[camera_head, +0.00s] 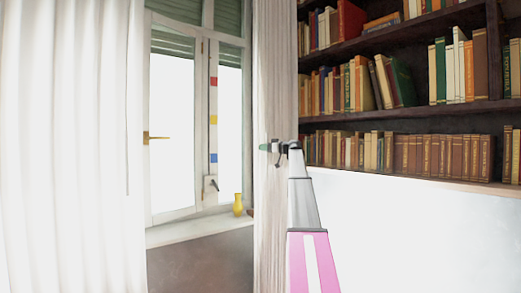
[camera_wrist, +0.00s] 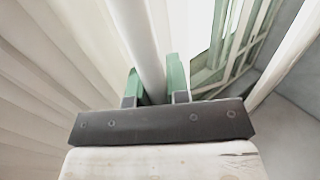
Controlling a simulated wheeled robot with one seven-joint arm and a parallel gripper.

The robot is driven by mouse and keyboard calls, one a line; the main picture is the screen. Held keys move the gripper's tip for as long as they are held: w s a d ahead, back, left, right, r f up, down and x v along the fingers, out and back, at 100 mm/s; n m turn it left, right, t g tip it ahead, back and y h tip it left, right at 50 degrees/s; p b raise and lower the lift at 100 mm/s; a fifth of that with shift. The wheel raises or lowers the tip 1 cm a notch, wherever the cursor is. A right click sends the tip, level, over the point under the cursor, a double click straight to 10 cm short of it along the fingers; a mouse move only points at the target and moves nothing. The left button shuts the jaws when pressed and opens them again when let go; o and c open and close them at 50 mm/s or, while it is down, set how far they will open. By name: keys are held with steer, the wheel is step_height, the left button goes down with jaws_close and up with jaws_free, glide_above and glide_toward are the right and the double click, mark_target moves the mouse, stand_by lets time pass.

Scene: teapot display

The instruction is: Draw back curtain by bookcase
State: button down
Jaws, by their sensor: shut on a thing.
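The curtain by the bookcase (camera_head: 275,75) is a narrow bunch of pale folds hanging between the window and the bookcase (camera_head: 392,108). My gripper (camera_head: 266,147) is at the curtain's left part, at mid height in the head view. In the wrist view my gripper (camera_wrist: 151,82) has its green fingers on either side of a pale fold of the curtain (camera_wrist: 143,40) and is shut on it. More curtain folds spread to the left there. The lower curtain is partly hidden by my arm in the head view.
A wide white curtain (camera_head: 65,150) hangs at the left. Between the curtains is a window (camera_head: 175,120) with a brass handle and raised green shutters. A yellow vase (camera_head: 238,204) stands on the sill (camera_head: 190,230). Books fill the bookcase shelves, above a pale wall (camera_head: 420,240).

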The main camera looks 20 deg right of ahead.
steer(key=c, duration=1.1)
jaws_free()
steer(key=v, duration=1)
steer(key=shift+s+d, duration=0.25)
steer(key=shift+s, duration=0.05)
steer(key=shift+d, duration=0.1)
